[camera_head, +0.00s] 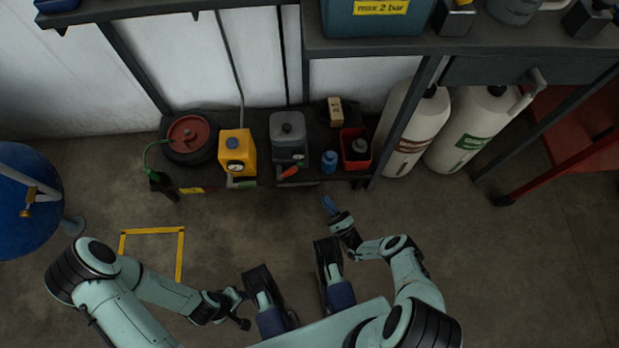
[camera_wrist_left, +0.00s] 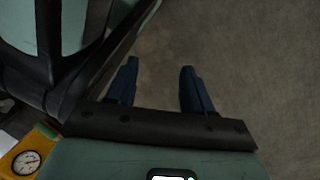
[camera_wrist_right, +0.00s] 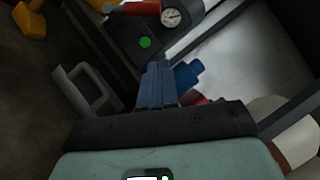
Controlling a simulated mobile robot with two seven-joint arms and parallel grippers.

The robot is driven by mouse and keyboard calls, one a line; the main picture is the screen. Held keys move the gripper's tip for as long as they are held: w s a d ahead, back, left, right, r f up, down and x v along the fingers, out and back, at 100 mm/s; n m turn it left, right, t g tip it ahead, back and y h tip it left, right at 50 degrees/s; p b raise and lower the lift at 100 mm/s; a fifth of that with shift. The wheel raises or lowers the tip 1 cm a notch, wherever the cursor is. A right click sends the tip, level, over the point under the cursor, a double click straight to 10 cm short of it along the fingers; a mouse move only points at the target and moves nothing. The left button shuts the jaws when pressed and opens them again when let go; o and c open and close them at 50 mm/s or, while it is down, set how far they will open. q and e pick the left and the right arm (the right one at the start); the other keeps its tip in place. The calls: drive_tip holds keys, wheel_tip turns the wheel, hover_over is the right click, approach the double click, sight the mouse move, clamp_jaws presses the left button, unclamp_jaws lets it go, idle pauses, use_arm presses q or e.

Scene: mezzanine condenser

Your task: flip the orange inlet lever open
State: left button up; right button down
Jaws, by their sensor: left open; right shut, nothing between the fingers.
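The orange-red lever (camera_head: 290,172) sits at the front of a grey canister unit (camera_head: 288,135) on the low shelf. In the right wrist view a red-orange bar, likely this lever (camera_wrist_right: 142,8), shows at the top beside a round gauge (camera_wrist_right: 172,18). My right gripper (camera_head: 328,204) is shut and empty, in front of the shelf and right of the lever, apart from it. Its blue fingers (camera_wrist_right: 156,84) are together in the right wrist view. My left gripper (camera_head: 242,308) is low, left of centre; its fingers (camera_wrist_left: 158,86) are apart with only floor between them.
A yellow canister (camera_head: 237,152) with a gauge stands left of the grey unit. A blue bottle (camera_head: 329,161) and a red bin (camera_head: 355,146) stand to its right. White cylinders (camera_head: 460,130) stand right of the shelf. The floor in front is clear.

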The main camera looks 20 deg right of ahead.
sight(287, 174)
use_arm(q)
drive_tip(key=shift+g, duration=0.6)
drive_tip(key=shift+s+a+f+b, duration=0.1)
drive_tip(key=shift+s+f+b, duration=0.2)
drive_tip(key=shift+s, duration=0.3)
drive_tip(key=shift+s+a+f+b, duration=0.1)
drive_tip(key=shift+s+f+b, duration=0.2)
drive_tip(key=shift+s, duration=0.3)
drive_tip(key=shift+s+f+b, duration=0.25)
drive_tip(key=shift+s+b, duration=0.05)
drive_tip(key=shift+s, duration=0.3)
use_arm(e)
drive_tip(key=s+a+r+x, duration=0.1)
drive_tip(key=a+x, duration=0.1)
drive_tip(key=x, duration=1)
drive_tip(key=shift+w+a+r, duration=0.15)
drive_tip(key=shift+w+a, duration=0.15)
drive_tip(key=shift+a, duration=0.05)
